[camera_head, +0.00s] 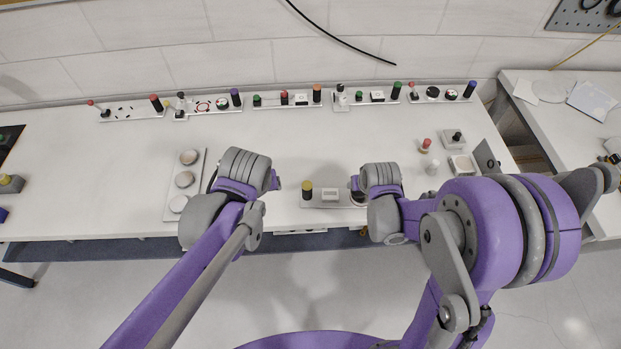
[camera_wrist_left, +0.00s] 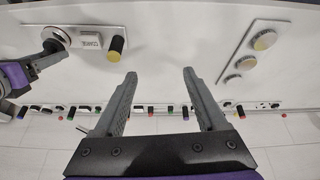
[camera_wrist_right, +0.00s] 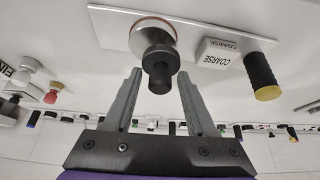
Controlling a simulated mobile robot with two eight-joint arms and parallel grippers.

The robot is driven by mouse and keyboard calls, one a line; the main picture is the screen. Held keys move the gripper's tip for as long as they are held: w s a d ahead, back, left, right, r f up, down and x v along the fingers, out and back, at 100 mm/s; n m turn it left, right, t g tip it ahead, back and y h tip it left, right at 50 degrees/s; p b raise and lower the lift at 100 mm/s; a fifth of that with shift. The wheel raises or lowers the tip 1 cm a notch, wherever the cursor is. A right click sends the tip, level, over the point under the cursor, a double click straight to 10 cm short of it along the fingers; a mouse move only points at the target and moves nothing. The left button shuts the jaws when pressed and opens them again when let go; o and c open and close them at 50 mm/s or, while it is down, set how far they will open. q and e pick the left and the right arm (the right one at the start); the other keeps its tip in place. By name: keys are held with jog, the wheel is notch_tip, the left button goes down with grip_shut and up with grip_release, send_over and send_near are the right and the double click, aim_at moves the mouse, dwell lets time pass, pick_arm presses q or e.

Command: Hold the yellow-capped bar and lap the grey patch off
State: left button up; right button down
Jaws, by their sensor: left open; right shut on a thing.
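The yellow-capped bar (camera_head: 307,190) is a short black post with a yellow end on a pale plate (camera_head: 318,205). It also shows in the left wrist view (camera_wrist_left: 117,47) and the right wrist view (camera_wrist_right: 263,77). A white block marked COARSE (camera_wrist_right: 219,54) sits beside it, then a round disc with a reddish rim (camera_wrist_right: 135,32) under a black knob (camera_wrist_right: 159,62). My right gripper (camera_wrist_right: 158,75) is shut on the black knob. My left gripper (camera_wrist_left: 159,72) is open and empty, left of the bar and apart from it. I cannot make out the grey patch.
A plate with three round pale discs (camera_head: 168,205) lies left of my left gripper. A row of similar fixtures (camera_head: 290,100) runs along the back wall. A red-topped peg (camera_head: 426,145) and small blocks stand at right. The table's middle is clear.

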pick_arm(q)
jog(key=n, duration=0.1)
send_near(307, 188)
jog(key=w, duration=0.1)
jog(key=shift+y, duration=0.3)
jog(key=x, duration=1.3)
jog(key=shift+s+d+f, duration=0.1)
jog(key=shift+s+d, duration=0.25)
grip_shut()
dwell(1.1)
